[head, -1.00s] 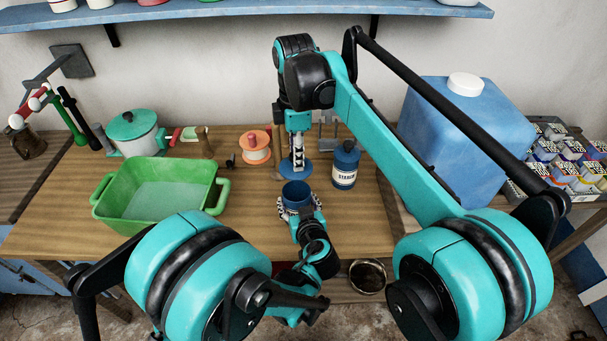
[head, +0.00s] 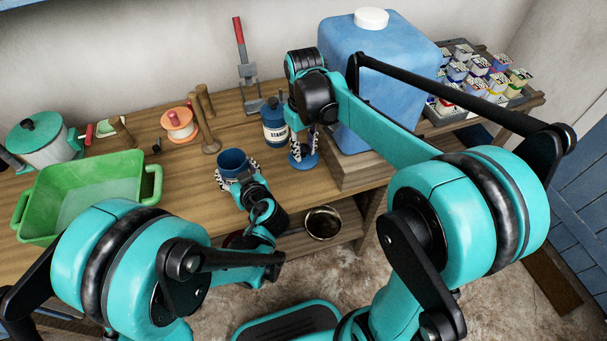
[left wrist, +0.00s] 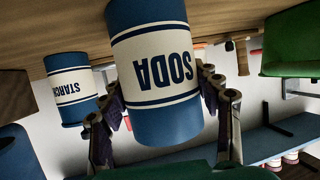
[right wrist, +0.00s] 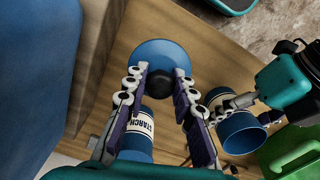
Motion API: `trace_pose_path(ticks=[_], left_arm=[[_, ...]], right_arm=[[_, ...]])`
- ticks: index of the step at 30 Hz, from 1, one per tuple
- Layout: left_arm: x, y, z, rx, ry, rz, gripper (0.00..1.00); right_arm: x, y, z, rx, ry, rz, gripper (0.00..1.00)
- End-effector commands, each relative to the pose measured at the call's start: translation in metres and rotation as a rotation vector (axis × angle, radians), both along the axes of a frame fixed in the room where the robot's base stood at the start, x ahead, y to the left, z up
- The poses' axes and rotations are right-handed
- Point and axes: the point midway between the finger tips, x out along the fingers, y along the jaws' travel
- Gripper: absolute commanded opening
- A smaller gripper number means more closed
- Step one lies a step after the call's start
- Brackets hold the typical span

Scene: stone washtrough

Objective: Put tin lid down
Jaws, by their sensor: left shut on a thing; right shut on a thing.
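The blue tin lid (head: 296,163) with its dark knob is in my right gripper (head: 306,142), whose fingers are shut on the knob. It shows as a blue disc (right wrist: 152,52) in the right wrist view. In the head view it is low over the table, right of the starch tin (head: 274,128); I cannot tell whether it touches the wood. My left gripper (head: 238,176) is shut around the blue soda tin (head: 233,160), which is open at the top. Its "SODA" label (left wrist: 160,68) shows upside down in the left wrist view.
A large blue canister (head: 368,75) stands right of the lid on a wooden block. A green tub (head: 85,190) is at the left. An orange spool (head: 178,125) and wooden pegs stand behind the soda tin. A tray of small pots (head: 500,100) is at the far right.

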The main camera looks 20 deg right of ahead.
Motion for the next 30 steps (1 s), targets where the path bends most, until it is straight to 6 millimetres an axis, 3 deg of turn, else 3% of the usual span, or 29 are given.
trace_pose_path(ticks=[4,16,29,30], left_arm=[[0.0,0.0,0.0,-0.001,0.001,0.0,0.26],[0.0,0.0,0.0,-0.001,0.0,0.0,0.26],[0.0,0.0,0.0,-0.001,0.0,0.0,0.26],[0.0,0.0,0.0,-0.001,0.0,0.0,0.26]], right_arm=[[0.0,0.0,-0.029,0.0,0.0,-0.003,0.01],[0.0,0.0,-0.081,0.0,0.0,0.0,0.01],[0.0,0.0,-0.089,0.0,0.0,0.001,0.01],[0.0,0.0,-0.09,0.0,0.0,0.001,0.28]])
